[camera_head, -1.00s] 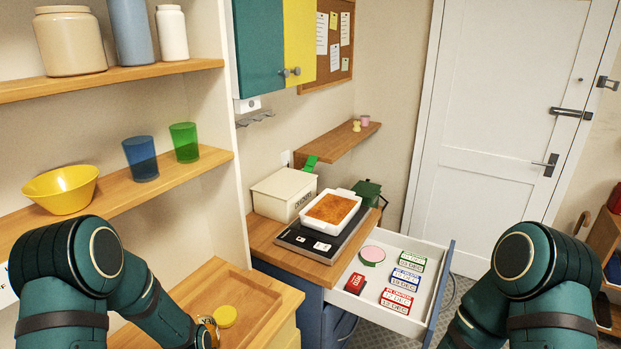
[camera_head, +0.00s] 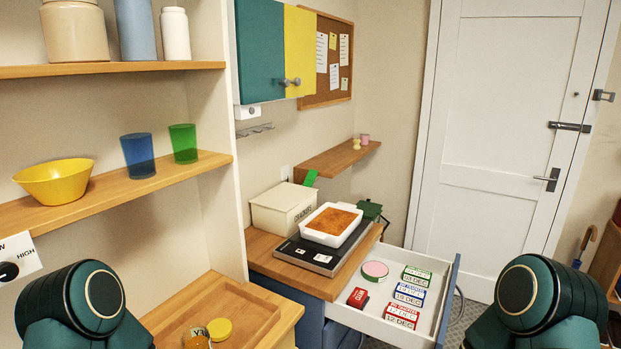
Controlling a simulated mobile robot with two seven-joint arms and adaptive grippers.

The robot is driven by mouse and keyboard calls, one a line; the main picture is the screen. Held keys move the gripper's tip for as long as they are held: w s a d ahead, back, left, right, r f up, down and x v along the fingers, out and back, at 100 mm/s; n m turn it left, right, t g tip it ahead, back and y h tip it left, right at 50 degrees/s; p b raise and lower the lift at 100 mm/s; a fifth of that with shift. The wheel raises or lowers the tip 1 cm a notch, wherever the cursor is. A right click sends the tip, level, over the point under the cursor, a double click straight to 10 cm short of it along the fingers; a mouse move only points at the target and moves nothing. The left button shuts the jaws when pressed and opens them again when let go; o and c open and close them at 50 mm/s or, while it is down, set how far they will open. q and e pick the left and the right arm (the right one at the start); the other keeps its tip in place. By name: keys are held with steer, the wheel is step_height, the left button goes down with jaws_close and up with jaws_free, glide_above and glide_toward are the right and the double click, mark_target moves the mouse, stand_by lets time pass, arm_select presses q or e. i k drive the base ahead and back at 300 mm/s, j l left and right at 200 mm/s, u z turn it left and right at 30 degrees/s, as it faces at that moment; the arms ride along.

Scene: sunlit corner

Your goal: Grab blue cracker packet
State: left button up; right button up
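A small packet with a blue and white label (camera_head: 409,292) lies in the open white drawer (camera_head: 437,290). It is the middle one of three similar packets in a row. A green and white packet (camera_head: 416,277) lies behind it and a red and white packet (camera_head: 402,313) lies in front of it. I take the blue one for the blue cracker packet; its small print is hard to read. Only upper parts of my two arms show at the bottom left and bottom right. Both grippers are out of the picture.
A small red box (camera_head: 357,298) and a round pink-topped tin (camera_head: 375,271) share the drawer. A white baking dish (camera_head: 331,226) stands on a dark scale on the counter, beside a cream box (camera_head: 283,207). A wooden tray (camera_head: 258,307) with a jar and yellow lid is at front left.

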mark_target(405, 293)
steer(key=k+l+z, duration=0.1)
steer(key=l+z, duration=0.15)
steer(key=l, duration=0.35)
steer(key=l+z, duration=0.25)
steer(key=l, duration=0.4)
